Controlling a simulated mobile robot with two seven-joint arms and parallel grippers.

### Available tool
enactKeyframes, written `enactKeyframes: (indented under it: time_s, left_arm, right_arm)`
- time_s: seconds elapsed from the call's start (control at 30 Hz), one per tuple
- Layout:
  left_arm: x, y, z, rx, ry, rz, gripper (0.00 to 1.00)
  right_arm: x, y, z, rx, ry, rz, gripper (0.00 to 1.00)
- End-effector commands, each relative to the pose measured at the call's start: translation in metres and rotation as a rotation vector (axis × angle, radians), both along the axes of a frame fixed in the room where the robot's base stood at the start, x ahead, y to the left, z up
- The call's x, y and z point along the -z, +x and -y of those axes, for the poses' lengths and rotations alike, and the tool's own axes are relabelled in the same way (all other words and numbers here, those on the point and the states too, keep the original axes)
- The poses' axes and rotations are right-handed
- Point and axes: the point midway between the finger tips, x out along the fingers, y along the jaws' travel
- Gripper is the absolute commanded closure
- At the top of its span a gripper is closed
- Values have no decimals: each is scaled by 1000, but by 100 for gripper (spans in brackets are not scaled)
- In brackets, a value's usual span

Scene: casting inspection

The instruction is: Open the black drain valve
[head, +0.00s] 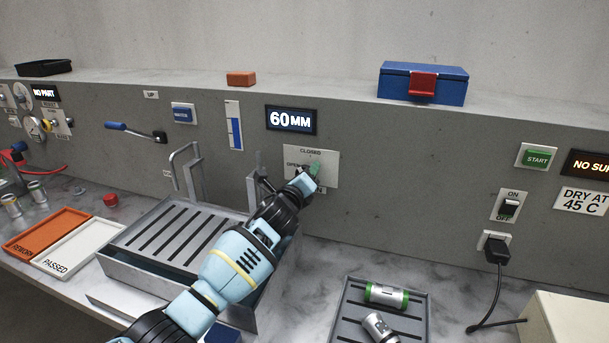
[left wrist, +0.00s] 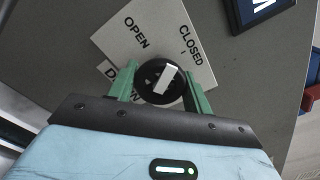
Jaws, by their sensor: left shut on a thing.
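The pointer's upper end points toward the tick by CLOSED. My left gripper (left wrist: 161,74) is shut on the knob, one green finger on each side. In the head view the plate (head: 325,158) is on the grey wall panel, and my left gripper (head: 313,172) reaches it and hides the knob. My right gripper is in neither view.
A slotted metal tank lid (head: 172,232) with upright handles lies left of my arm. A 60 MM display (head: 291,120) is above the plate. A dark rack (head: 348,318) with castings is at the lower right. Orange (head: 42,232) and white (head: 75,250) trays lie left.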

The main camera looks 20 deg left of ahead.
Motion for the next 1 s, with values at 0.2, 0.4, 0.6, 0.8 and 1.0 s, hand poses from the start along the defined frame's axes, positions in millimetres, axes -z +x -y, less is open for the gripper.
enactKeyframes:
  time_s: [0.2,0.4,0.6,0.8,1.0]
  left_arm:
    - [0,0,1,0,-208,-9,73]
    - [0,0,1,0,-399,-15,73]
    - [1,0,1,-1,-587,-22,73]
    - [1,0,1,0,-756,-29,73]
    - [1,0,1,0,-885,-32,73]
  right_arm:
    - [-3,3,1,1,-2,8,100]
    - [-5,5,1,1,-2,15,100]
    - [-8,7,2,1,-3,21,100]
    - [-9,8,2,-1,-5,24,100]
    - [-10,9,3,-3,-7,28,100]
